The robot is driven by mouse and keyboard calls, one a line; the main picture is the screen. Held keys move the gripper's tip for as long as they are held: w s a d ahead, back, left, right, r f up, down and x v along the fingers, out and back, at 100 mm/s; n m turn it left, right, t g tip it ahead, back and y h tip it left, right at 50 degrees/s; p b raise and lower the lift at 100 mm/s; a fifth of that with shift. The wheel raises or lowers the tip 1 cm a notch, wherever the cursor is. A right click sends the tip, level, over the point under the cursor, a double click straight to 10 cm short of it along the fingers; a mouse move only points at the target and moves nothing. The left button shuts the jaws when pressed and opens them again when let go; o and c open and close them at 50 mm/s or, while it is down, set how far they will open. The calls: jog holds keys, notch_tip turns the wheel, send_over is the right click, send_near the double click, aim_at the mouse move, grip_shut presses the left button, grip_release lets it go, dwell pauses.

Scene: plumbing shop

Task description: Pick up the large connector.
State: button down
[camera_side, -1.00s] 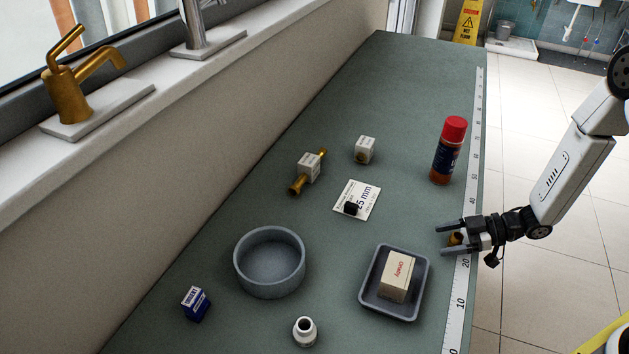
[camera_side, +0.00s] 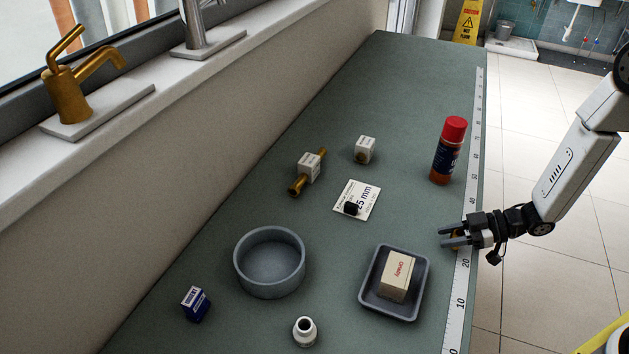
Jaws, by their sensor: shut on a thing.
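My gripper (camera_side: 455,237) is at the right edge of the bench, over the ruler strip. It is shut on a small brass connector (camera_side: 455,240), which is mostly hidden between the fingers. I cannot tell whether the connector rests on the bench or hangs just above it. I cannot read its size or any marking.
A grey tray (camera_side: 366,302) with a cream box (camera_side: 398,275) lies in front. A red-capped can (camera_side: 448,152) stands behind. Farther left are a round grey bowl (camera_side: 270,286), a brass fitting with a white block (camera_side: 309,168), a 25 mm card (camera_side: 366,192) and a white fitting (camera_side: 305,333).

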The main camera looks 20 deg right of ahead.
notch_tip(320, 180, up, 9)
dwell(0.7)
dwell(0.6)
